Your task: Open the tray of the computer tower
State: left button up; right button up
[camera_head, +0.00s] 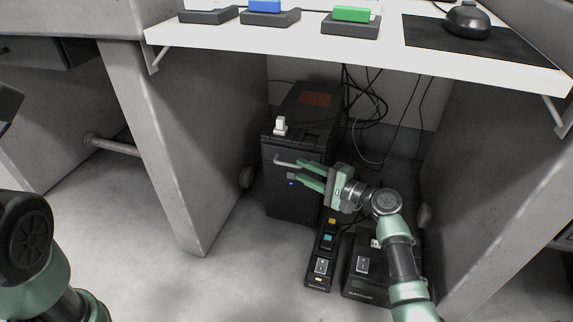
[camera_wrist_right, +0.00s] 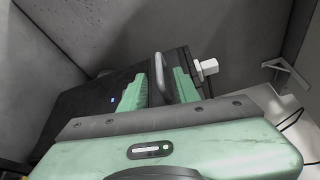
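The black computer tower (camera_head: 290,198) stands on the floor under the white table. A light grey tray handle (camera_head: 283,161) sticks out from the upper part of its front. My right gripper (camera_head: 300,174) is in front of the tower, its two green fingers pointing at that front. In the right wrist view the handle (camera_wrist_right: 161,78) shows between the spread fingers, and the gripper (camera_wrist_right: 160,90) is open. I cannot tell whether a finger touches the handle. The tray looks shut, though my fingers partly cover the front. Only parts of my left arm show; its gripper does not.
A power strip (camera_head: 320,266) and a black box (camera_head: 365,285) lie on the floor near my right arm. Grey side panels (camera_head: 190,130) flank the tower. The white tabletop (camera_head: 300,42) is above, and cables (camera_head: 368,115) hang behind.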

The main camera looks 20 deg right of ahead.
aim_at(289, 165)
jog(key=b+x, duration=0.2)
jog(key=x, duration=0.2)
jog(key=shift+w+a+f, duration=0.1)
jog(key=shift+f, duration=0.1)
jog(key=shift+b+x, duration=0.35)
jog(key=shift+x, duration=0.4)
jog(key=shift+r, duration=0.15)
grip_shut()
dwell(0.4)
